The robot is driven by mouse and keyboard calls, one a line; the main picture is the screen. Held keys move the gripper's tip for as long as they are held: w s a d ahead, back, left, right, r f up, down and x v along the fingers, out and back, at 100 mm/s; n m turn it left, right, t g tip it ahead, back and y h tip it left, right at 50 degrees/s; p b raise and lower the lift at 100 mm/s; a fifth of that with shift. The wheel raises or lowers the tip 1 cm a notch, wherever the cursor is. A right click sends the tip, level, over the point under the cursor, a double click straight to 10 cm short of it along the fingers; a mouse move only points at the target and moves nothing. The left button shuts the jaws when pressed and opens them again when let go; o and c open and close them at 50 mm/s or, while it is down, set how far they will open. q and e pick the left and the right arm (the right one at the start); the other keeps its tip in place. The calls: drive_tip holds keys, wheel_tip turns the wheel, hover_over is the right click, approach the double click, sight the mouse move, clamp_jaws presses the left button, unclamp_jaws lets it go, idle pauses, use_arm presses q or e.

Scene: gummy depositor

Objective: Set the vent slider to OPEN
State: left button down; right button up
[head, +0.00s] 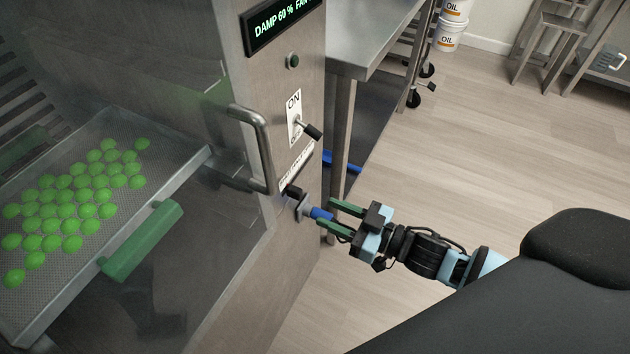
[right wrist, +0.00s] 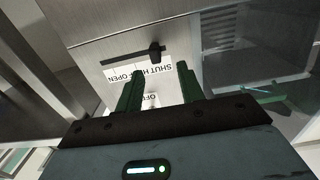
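The vent slider's black knob (head: 293,190) sits low on the steel front panel, below a white label (head: 297,169). In the right wrist view the knob (right wrist: 155,53) stands on a dark slot. The label there (right wrist: 125,73) appears upside down, with SHUT at right and OPEN at left. The knob is near the SHUT end. My right gripper (head: 326,213) is close to the panel, with its green fingers apart and nothing held. In the wrist view the open fingers (right wrist: 158,88) point toward the label, short of the knob. My left gripper is not in view.
A toggle switch (head: 308,130) with an ON plate is above the slider. A bar handle (head: 262,150) is to its left. A blue-ended grey fitting (head: 318,213) shows by my fingertips. A tray (head: 165,180) of green gummies is behind glass. A steel table (head: 375,45) stands behind.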

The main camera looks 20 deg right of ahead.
sight(301, 195)
drive_tip(key=shift+w+d+r+x, duration=0.1)
drive_tip(key=shift+d+x, duration=0.05)
drive_tip(key=shift+x, duration=1.2)
drive_tip(key=shift+w+d+r+x, duration=0.1)
drive_tip(key=shift+x, duration=1.3)
drive_tip(key=shift+w+d+r+x, duration=0.1)
drive_tip(key=shift+d+x, duration=0.05)
drive_tip(key=shift+x, duration=1.2)
drive_tip(key=shift+c, duration=0.5)
clamp_jaws()
